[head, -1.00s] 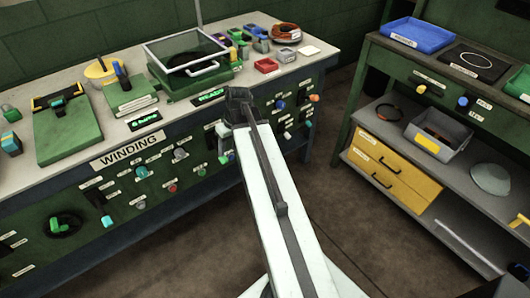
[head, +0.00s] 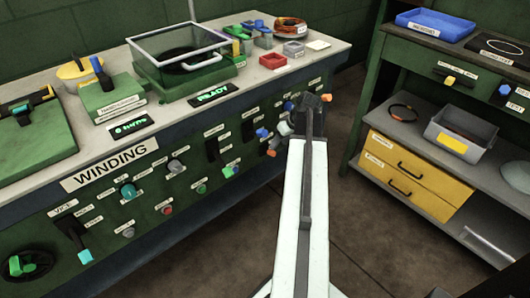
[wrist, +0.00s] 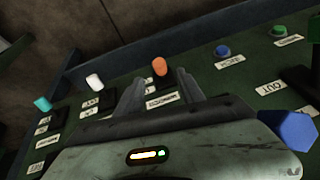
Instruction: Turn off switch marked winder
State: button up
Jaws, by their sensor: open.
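My gripper (wrist: 158,84) is open in the wrist view, its two dark fingers apart and nothing held between them. An orange-tipped switch (wrist: 160,66) stands on the green panel beyond and between the fingertips, apparently without contact. A small label (wrist: 161,101) lies below it, partly hidden by the fingers, and I cannot read it surely. A white-tipped switch (wrist: 94,82) and a cyan-tipped switch (wrist: 42,104) are to its left. I cannot tell which switch is marked winder. In the head view my arm partly hides the gripper at the panel's right part.
Blue (wrist: 222,52) and green (wrist: 278,31) buttons and a large blue knob (wrist: 292,131) are close on the right in the wrist view. The winding bench (head: 60,205) carries many controls. A shelf unit (head: 410,150) stands right, with bare floor between.

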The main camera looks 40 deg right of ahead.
aim_at(273, 152)
jog(key=b+x, duration=0.7)
jog(key=x, duration=0.1)
jog(key=shift+w+d, duration=0.1)
jog(key=shift+r, duration=0.15)
grip_shut()
